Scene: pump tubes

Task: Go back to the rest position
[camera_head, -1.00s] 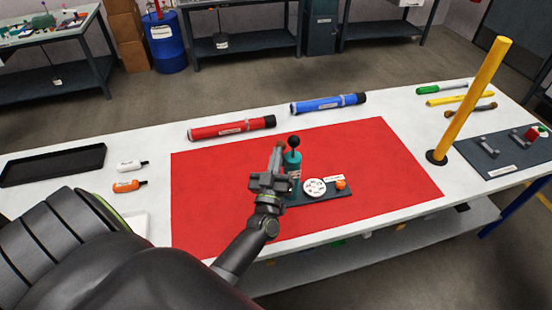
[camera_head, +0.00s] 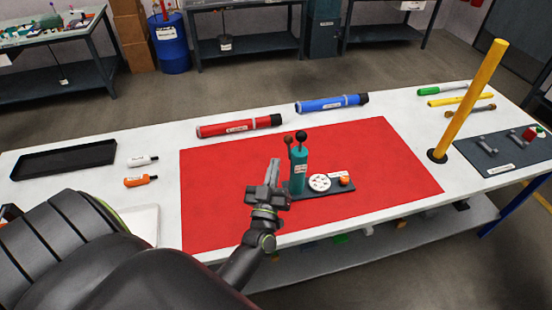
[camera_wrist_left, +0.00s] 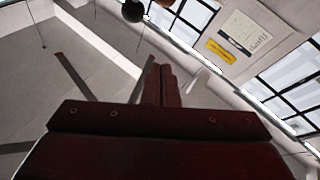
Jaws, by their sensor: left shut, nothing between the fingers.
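My left gripper (camera_head: 274,172) is over the red mat (camera_head: 225,200), just left of the teal pump (camera_head: 299,172). Its fingers are shut and hold nothing, and a gap shows between them and the pump. In the left wrist view the shut fingers (camera_wrist_left: 158,85) point at the wall and ceiling. The pump stands upright with a black ball on top, on a dark base (camera_head: 325,188) with a white disc (camera_head: 319,183) and an orange knob (camera_head: 345,181). My right gripper is not in view.
A red tube (camera_head: 238,127) and a blue tube (camera_head: 331,104) lie behind the mat. A black tray (camera_head: 64,159) and two small bottles are at the left. A yellow post (camera_head: 469,100) stands at the right. The mat's left part is clear.

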